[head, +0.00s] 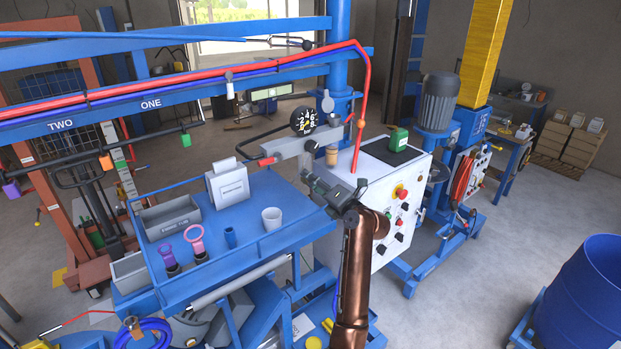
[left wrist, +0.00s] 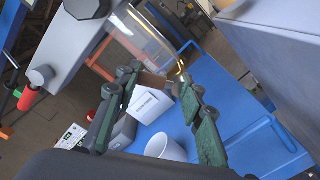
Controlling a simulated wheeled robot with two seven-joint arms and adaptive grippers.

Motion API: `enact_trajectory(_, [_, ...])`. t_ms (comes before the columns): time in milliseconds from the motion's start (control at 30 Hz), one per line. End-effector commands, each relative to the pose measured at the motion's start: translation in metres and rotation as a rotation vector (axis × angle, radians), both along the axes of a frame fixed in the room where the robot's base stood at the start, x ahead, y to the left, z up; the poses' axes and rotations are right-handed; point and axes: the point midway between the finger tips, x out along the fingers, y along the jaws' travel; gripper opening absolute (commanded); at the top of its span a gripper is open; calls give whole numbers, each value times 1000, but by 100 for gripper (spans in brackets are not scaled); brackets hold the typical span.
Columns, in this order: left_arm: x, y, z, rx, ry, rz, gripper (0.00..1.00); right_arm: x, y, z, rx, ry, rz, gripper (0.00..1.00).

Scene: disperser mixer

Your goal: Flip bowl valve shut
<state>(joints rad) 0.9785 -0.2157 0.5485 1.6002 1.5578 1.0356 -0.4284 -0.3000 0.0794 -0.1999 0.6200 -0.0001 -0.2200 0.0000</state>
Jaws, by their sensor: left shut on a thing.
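My left gripper (head: 311,178) is at the right edge of the blue bench, just below the grey gauge housing (head: 298,148). In the left wrist view its two green-padded fingers (left wrist: 160,97) stand apart around a small brown piece (left wrist: 153,82), which seems to be the bowl valve's handle. My right gripper is not in view.
The blue bench (head: 262,190) holds a white cup (head: 271,218), a white box (head: 228,182), a grey tray (head: 170,215) and pink and purple ring-handled pieces. A white control cabinet (head: 374,169) stands close on the right.

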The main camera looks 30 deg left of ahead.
Motion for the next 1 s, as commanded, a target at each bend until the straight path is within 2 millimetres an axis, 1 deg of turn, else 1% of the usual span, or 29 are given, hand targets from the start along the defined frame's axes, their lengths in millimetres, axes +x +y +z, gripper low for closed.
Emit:
enact_trajectory(33, [2, -1, 3, 17, 37, -3, 12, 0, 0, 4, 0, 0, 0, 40])
enact_trajectory(100, [3, -2, 3, 41, 98, -2, 12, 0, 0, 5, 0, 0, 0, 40])
enact_trajectory(300, [7, -4, 3, 106, 252, -3, 12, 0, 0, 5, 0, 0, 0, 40])
enact_trajectory(500, [10, -5, 3, 154, 369, -3, 12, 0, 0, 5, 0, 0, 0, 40])
enact_trajectory(700, [12, -6, 3, 185, 443, -3, 12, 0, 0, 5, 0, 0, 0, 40])
enact_trajectory(1000, [12, -6, 3, 201, 482, -2, 12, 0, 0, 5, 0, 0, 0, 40])
